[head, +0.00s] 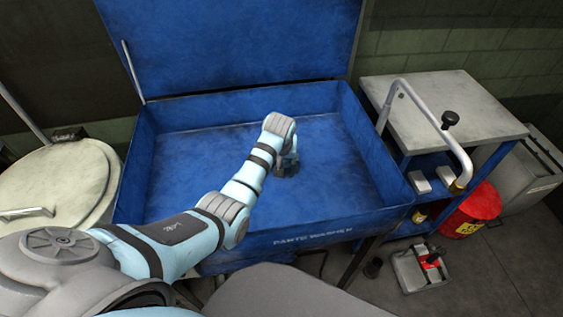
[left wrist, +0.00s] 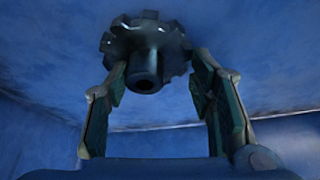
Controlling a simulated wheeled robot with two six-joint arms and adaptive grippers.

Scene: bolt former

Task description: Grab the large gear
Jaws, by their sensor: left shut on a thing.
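The large gear (left wrist: 146,42) is dark, with square teeth and a round hub with a hole. It shows at the top middle of the left wrist view, between the fingers of my left gripper (left wrist: 163,80). My left gripper is shut on the gear; the left finger is against its lower edge, and the exact contact on the right is hard to see. In the head view my left gripper (head: 287,163) is inside the blue parts washer basin (head: 345,200), right of its middle, and mostly hides the gear. My right gripper is not in view.
The basin has raised walls and an open blue lid (head: 230,45) behind it. A metal side table (head: 445,105) with a bent pipe (head: 440,125) stands to the right. A red bin (head: 470,210) is below it. A pale round drum (head: 60,185) is at left. The basin floor around the gripper is clear.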

